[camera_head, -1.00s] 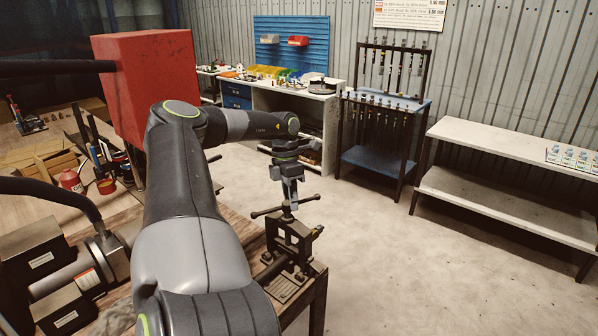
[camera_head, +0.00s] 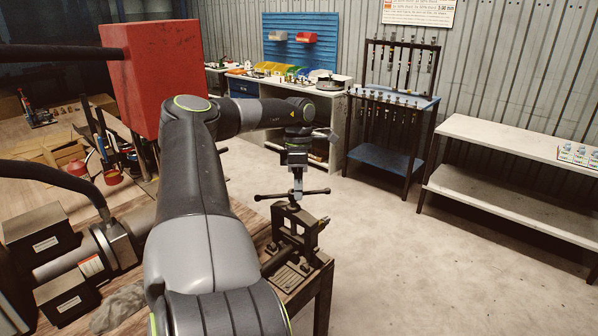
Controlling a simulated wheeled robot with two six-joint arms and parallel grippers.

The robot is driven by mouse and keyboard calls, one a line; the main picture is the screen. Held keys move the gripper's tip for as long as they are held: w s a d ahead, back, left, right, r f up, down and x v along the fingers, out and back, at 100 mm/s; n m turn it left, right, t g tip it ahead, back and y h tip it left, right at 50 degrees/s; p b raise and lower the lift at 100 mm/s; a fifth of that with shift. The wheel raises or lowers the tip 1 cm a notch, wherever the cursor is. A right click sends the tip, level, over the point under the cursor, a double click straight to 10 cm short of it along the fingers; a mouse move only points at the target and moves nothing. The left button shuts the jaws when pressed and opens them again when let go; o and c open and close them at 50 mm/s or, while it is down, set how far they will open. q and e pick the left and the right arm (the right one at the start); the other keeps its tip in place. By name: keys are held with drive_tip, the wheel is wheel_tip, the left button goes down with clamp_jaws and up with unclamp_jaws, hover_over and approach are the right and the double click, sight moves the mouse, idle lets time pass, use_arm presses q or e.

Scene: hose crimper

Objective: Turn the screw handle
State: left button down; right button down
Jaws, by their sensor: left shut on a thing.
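The screw handle (camera_head: 272,196) is a thin dark horizontal bar with knobbed ends. It sits across the top of the screw of a dark metal crimper (camera_head: 293,232), which stands on the corner of the wooden workbench. My left gripper (camera_head: 297,188) points straight down over the middle of the bar and is shut on the screw handle at its centre. The fingertips are small here, and the exact contact is hard to make out. My right gripper is not in view.
A red box (camera_head: 160,80) and a hose machine (camera_head: 75,262) stand on the workbench (camera_head: 318,285) at the left. A white shelf table (camera_head: 510,140) and a blue rack (camera_head: 385,160) stand behind. The floor to the right is clear.

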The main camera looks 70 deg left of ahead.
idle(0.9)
use_arm(q)
drive_tip(key=c, duration=1.1)
unclamp_jaws()
drive_tip(key=shift+s+a, duration=0.15)
drive_tip(key=shift+s, duration=0.05)
drive_tip(key=shift+c, duration=0.2)
drive_tip(key=shift+w+a+r, duration=0.1)
drive_tip(key=shift+r, duration=0.45)
drive_tip(key=shift+w+a+r, duration=0.1)
drive_tip(key=shift+r, duration=0.45)
wheel_tip(320, 180, up, 15)
drive_tip(key=a+b, duration=0.2)
drive_tip(key=shift+w+a+b, duration=0.4)
drive_tip(key=shift+w, duration=0.05)
drive_tip(key=shift+f, duration=0.1)
drive_tip(key=shift+c, duration=0.3)
